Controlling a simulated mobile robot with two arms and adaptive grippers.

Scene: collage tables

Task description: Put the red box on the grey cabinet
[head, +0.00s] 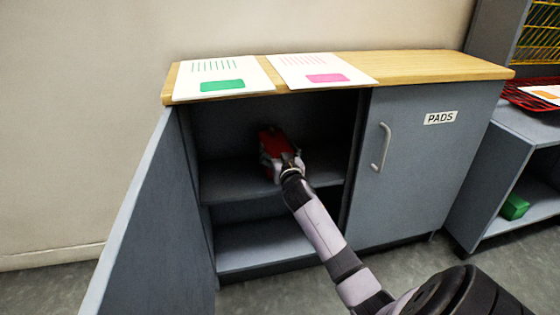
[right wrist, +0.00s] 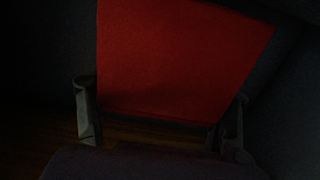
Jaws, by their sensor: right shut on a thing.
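The grey cabinet (head: 405,175) has a wooden top; its left door (head: 140,230) stands open and its right door, labelled PADS, is closed. The red box (head: 268,140) is inside the open left half, just above or on the middle shelf (head: 225,180); I cannot tell if it touches. My right gripper (head: 280,164) reaches into the cabinet and is shut on the red box. In the right wrist view the red box (right wrist: 180,60) fills the middle, between the two fingers (right wrist: 160,125). My left gripper is not in view.
Two sheets lie on the wooden top, one with a green block (head: 222,86) and one with a pink block (head: 327,78). The right part of the top (head: 430,67) is clear. A grey shelf unit with a green box (head: 513,207) and a red wire tray (head: 525,97) stands at right.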

